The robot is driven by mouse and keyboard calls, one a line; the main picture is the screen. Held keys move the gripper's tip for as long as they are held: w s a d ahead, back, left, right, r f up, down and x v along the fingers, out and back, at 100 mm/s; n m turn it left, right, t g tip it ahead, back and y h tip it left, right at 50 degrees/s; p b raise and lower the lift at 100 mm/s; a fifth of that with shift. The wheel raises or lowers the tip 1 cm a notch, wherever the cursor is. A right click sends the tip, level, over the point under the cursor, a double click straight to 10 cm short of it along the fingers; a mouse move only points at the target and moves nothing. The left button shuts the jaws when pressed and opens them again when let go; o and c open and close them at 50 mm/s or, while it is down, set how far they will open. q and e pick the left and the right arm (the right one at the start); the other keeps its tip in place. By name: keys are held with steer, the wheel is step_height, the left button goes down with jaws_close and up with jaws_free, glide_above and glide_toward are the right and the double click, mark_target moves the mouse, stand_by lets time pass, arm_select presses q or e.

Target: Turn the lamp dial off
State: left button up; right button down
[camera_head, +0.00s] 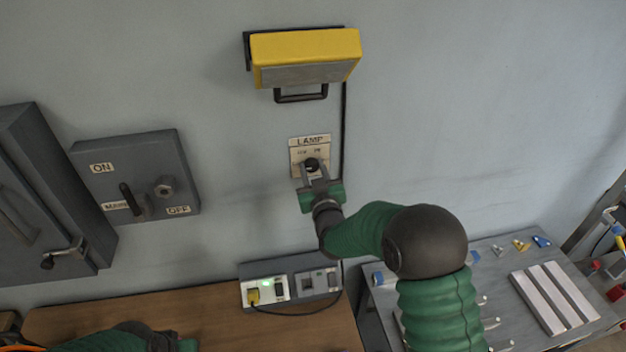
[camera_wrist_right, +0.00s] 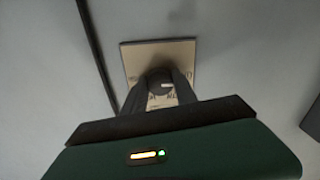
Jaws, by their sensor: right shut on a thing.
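The lamp dial (camera_head: 311,164) is a dark round knob on a beige plate labelled LAMP (camera_head: 310,141), fixed to the wall below the yellow lamp (camera_head: 306,58). My right gripper (camera_head: 313,172) reaches up to the plate and is shut on the dial. In the right wrist view the dial (camera_wrist_right: 160,82) sits between the two dark fingers (camera_wrist_right: 160,95), with the beige plate (camera_wrist_right: 131,56) behind it. The fingers hide part of the plate's markings. My left arm shows at the bottom left of the head view; its fingertips cannot be made out.
A black cable (camera_head: 345,125) runs down the wall just right of the plate. A grey MAIN switch box (camera_head: 140,160) and a grey cabinet (camera_head: 45,200) are on the left. A socket box (camera_head: 290,280) stands on the wooden table (camera_head: 200,308). A grey table (camera_head: 500,262) holds white bars.

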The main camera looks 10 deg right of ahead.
steer(key=shift+f, duration=0.15)
steer(key=shift+n, duration=0.3)
steer(key=c, duration=1.3)
jaws_free()
steer(key=shift+c, duration=0.2)
arm_select(q)
steer(key=shift+f, duration=0.35)
arm_select(e)
steer(key=o, duration=0.4)
steer(key=shift+s, duration=0.1)
arm_select(q)
steer(key=shift+a, duration=0.1)
